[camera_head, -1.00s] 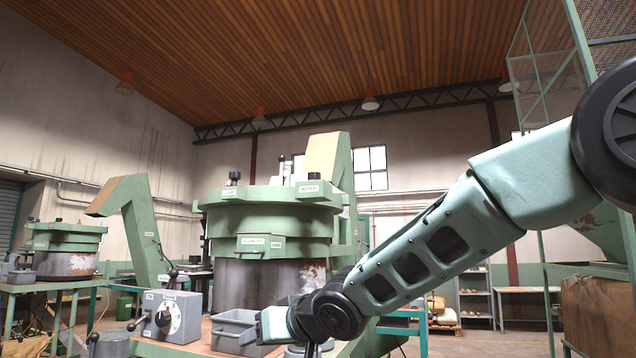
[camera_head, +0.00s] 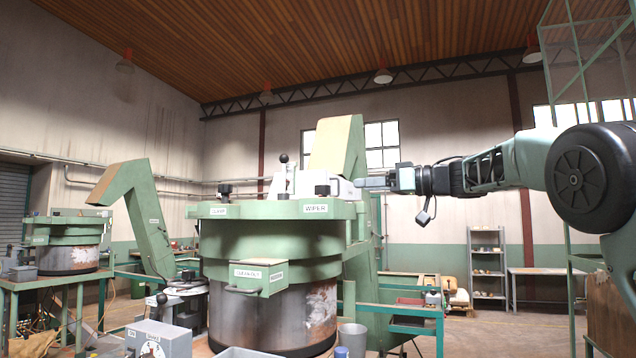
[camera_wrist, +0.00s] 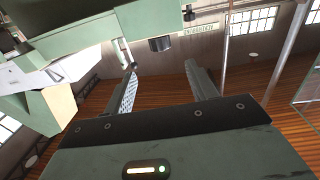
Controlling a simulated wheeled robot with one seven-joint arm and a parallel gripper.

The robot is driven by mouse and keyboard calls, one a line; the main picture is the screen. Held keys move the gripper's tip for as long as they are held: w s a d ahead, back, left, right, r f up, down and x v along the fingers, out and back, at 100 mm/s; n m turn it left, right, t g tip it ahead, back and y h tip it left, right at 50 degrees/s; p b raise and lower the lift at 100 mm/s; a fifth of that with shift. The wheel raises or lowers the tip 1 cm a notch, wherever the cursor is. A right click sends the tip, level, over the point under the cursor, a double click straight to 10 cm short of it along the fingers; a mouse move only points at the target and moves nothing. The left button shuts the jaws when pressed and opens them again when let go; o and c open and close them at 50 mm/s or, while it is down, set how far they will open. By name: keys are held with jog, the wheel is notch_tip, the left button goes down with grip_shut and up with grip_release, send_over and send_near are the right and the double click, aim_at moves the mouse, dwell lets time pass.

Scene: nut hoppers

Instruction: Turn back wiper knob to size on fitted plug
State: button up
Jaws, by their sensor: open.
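The green bowl hopper (camera_head: 275,240) stands at the middle of the head view. Its rim carries a WIPER label (camera_head: 316,208) with a short black knob (camera_head: 322,190) above it. My gripper (camera_head: 362,182) is level with the rim top, to the right of that knob, pointing left; it is open and empty. In the wrist view, which is upside down, the open fingers (camera_wrist: 163,80) spread below a black knob (camera_wrist: 160,44) on a green part. The knob is beyond the fingertips and apart from them. I cannot make out a plug or a size mark.
A second black knob (camera_head: 225,188) and a ball-topped lever (camera_head: 284,158) stand on the hopper. A white block (camera_head: 305,183) is close to my gripper. A grey dial box (camera_head: 158,340) and a grey cup (camera_head: 352,338) are below.

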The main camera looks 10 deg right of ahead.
aim_at(316, 188)
jog(key=p+x, duration=0.6)
jog(key=x, duration=0.7)
jog(key=shift+a+r, duration=0.1)
jog(key=shift+r, duration=0.05)
jog(key=shift+w+a, duration=0.5)
jog(key=shift+a, duration=0.05)
jog(key=shift+c, duration=0.4)
grip_shut()
